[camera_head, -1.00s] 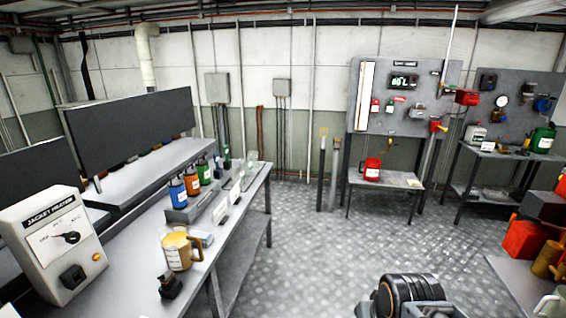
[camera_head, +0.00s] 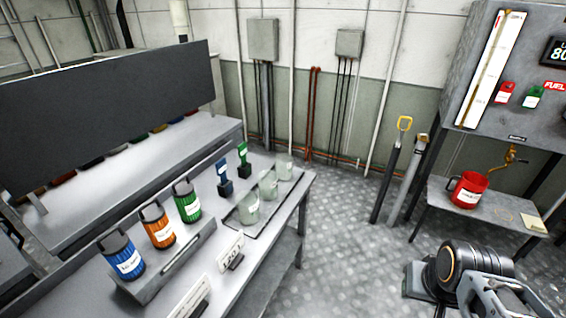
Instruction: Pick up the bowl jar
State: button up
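Several clear glass jars stand in a row on a shallow dark-edged tray (camera_head: 236,226) near the far end of the left bench. The nearest jar (camera_head: 248,206) and the middle jar (camera_head: 268,186) show well; the far jar (camera_head: 285,166) is faint against the wall. No label tells me which one is the bowl jar. My gripper (camera_head: 500,296) shows in part at the lower right, over the floor and well apart from the jars. Its fingertips are not clear, and I see nothing held in it.
Blue (camera_head: 122,260), orange (camera_head: 158,228) and green (camera_head: 187,202) canisters stand in a rack left of the jars. A blue (camera_head: 225,180) and a green holder (camera_head: 243,160) stand behind the tray. Open floor (camera_head: 340,260) lies right of the bench.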

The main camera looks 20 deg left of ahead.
aim_at(268, 179)
jog(key=i, duration=2)
jog(key=u, duration=4.5)
